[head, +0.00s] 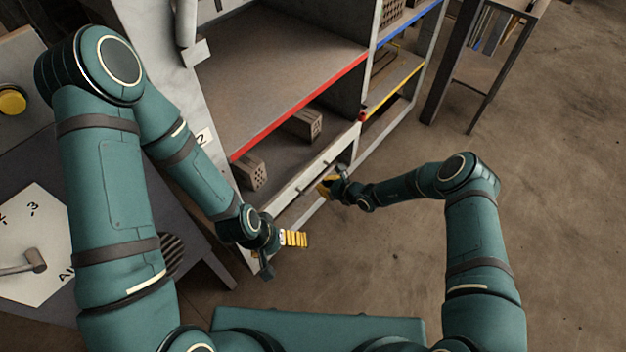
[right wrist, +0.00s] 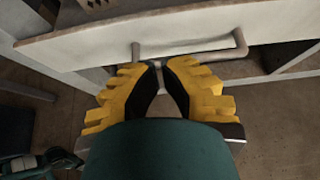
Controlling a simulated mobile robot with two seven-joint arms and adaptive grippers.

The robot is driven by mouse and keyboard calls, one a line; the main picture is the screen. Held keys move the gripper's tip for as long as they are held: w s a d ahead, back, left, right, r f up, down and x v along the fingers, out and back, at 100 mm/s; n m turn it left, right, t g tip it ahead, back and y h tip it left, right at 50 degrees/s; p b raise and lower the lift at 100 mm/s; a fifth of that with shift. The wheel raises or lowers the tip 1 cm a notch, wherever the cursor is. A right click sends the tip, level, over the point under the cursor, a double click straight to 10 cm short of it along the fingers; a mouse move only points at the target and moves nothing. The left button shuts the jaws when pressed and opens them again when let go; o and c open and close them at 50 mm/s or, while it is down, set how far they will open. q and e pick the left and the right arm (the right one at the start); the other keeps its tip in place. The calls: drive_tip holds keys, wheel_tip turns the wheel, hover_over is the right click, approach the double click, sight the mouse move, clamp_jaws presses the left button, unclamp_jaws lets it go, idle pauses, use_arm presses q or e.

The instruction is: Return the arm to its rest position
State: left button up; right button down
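My right gripper (head: 328,186) is beside the white drawer front (head: 312,177), low on the shelf unit. In the right wrist view, its yellow fingers (right wrist: 160,66) stand slightly apart with a narrow gap. Nothing shows between them. The drawer's bar handle (right wrist: 190,48) is just beyond the fingertips and looks free of them. My left gripper (head: 287,240) hangs near the unit's lower left corner, with yellow finger pads in view. Its opening cannot be made out. Two hollow bricks, one nearer (head: 251,172) and one farther (head: 303,124), lie behind the drawer front.
The shelf unit has a red-edged shelf (head: 290,60) above the bricks and a yellow-edged bay (head: 395,85) to the right. A dark stand (head: 440,80) is at the upper right. A table (head: 205,268) is at the left. The floor (head: 560,170) on the right is clear.

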drive_tip(key=p+v, duration=0.1)
drive_tip(key=v, duration=0.4)
drive_tip(key=shift+s+d+r, duration=0.1)
drive_tip(key=shift+s+d, duration=0.05)
drive_tip(key=shift+d, duration=0.15)
drive_tip(key=s+d+r+n+g+h, duration=0.1)
drive_tip(key=s+r+n+g+h, duration=0.1)
drive_tip(key=s+n+g, duration=0.5)
drive_tip(key=s+d+r+n+g+h, duration=0.15)
drive_tip(key=s+n, duration=0.35)
drive_tip(key=s, duration=0.5)
drive_tip(key=s+d+r+n+t+h, duration=0.2)
drive_tip(key=s+d+r+n+t, duration=0.1)
drive_tip(key=s+r+n, duration=0.5)
wheel_tip(320, 180, up, 2)
drive_tip(key=n, duration=0.3)
drive_tip(key=shift+s+d+n, duration=0.15)
drive_tip(key=shift+s+n, duration=0.15)
drive_tip(key=shift+r, duration=0.1)
